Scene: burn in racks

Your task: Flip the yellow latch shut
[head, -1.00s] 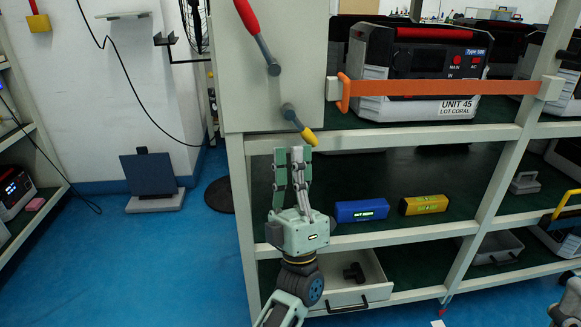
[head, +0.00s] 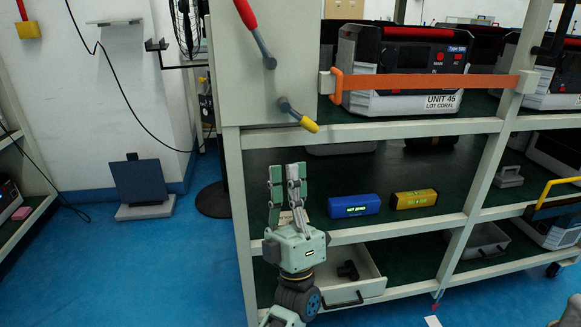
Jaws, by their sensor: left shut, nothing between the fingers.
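The yellow latch (head: 306,123) is a short grey lever with a yellow tip on the pale side panel of the rack. It slants down to the right from its pivot. My left gripper (head: 285,168) points up below the latch and is shut and empty. Its fingertips are apart from the latch, lower and a little to the left in the picture. My right gripper's fingers do not show; a small grey part that may be my right arm is at the bottom right corner.
A red-handled lever (head: 252,28) sits above the latch. An orange bar (head: 430,86) crosses in front of the Unit 45 box (head: 400,55). Blue (head: 353,206) and yellow (head: 414,199) blocks lie on the shelf below. An open drawer (head: 350,290) juts out beside my left arm.

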